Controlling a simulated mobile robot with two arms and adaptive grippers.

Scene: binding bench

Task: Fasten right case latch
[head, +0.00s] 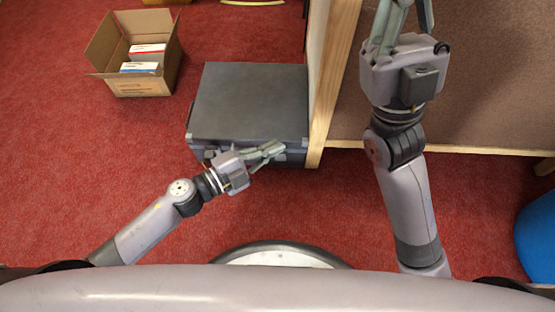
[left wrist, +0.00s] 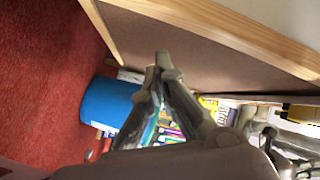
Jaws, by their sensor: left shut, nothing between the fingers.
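A dark grey case (head: 250,100) lies on the red carpet with its lid down. Its front face is towards me. My left gripper (head: 277,150) is shut and empty, at the right part of that front face. It covers the area where the right latch would be, so I cannot make out the latch or its state. In the left wrist view, the left fingertips (left wrist: 163,64) meet and hold nothing; the case does not show there. My right gripper (head: 405,12) is at the top edge, away from the case, with its fingertips cut off.
A wooden-edged panel (head: 331,80) stands close along the case's right side. An open cardboard box (head: 143,86) with small boxes stands at upper left. A blue bin (head: 540,235) is at the right edge; it also shows in the left wrist view (left wrist: 108,104).

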